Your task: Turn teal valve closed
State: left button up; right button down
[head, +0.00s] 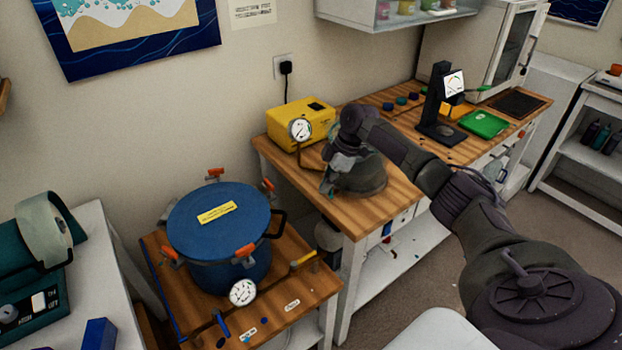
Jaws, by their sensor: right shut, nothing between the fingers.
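I cannot make out a clearly teal valve. A blue pressure pot (222,265) with orange clamps and a round gauge (243,292) stands on this stand. My right gripper (328,185) is shut and empty. It points down over the left part of the wooden bench, in front of the yellow pump box (300,122) and to the upper right of the pot. My left gripper is out of view.
My right arm hides part of the bench (400,195). A black stand with a dial (440,105) and a green tray (484,124) are farther right on it. A white table (85,270) with a teal machine (30,285) stands at the left.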

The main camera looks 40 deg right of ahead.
jog(key=shift+s+d, duration=0.45)
jog(key=shift+d, duration=0.25)
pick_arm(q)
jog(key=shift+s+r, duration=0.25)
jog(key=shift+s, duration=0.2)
pick_arm(e)
jog(key=shift+s+d, duration=0.15)
jog(key=shift+d, duration=0.3)
pick_arm(q)
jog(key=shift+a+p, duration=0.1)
jog(key=shift+p, duration=0.2)
pick_arm(e)
jog(key=shift+d, duration=0.15)
jog(key=a+r, duration=0.1)
jog(key=r, duration=0.1)
jog(key=a+r+p, duration=0.1)
jog(key=a+r, duration=0.1)
jog(key=shift+s, duration=0.2)
pick_arm(q)
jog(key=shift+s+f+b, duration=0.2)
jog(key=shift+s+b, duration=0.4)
jog(key=shift+b, duration=0.15)
pick_arm(e)
jog(key=w+v, duration=0.1)
jog(key=v, duration=0.5)
jog(key=shift+w+d+r, duration=0.15)
jog(key=shift+d+r, duration=0.1)
jog(key=shift+r, duration=0.05)
